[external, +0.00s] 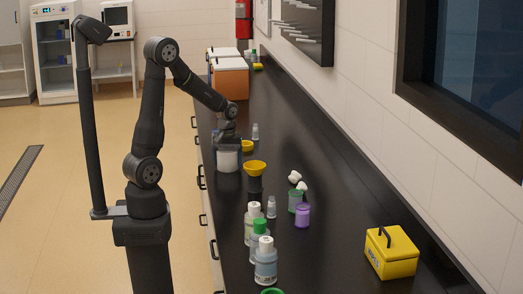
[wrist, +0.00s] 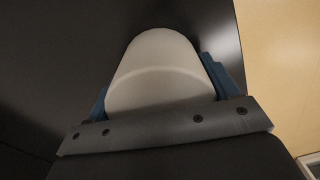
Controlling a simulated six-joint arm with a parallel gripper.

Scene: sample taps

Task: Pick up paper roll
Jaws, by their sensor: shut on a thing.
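The white paper roll (external: 228,160) is at the left edge of the black bench in the external view. It also fills the middle of the wrist view (wrist: 158,70), between the two blue fingers. My gripper (external: 229,143) is above the roll and shut on it. In the wrist view my gripper (wrist: 165,85) has one finger on each side of the roll. Whether the roll's base touches the bench cannot be told.
A yellow funnel on a dark holder (external: 255,170) stands close in front of the roll. Several bottles (external: 265,262), a purple cup (external: 302,215) and a yellow box (external: 391,252) are nearer the camera. An orange cooler (external: 229,80) stands behind. The bench's right side beside the roll is mostly clear.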

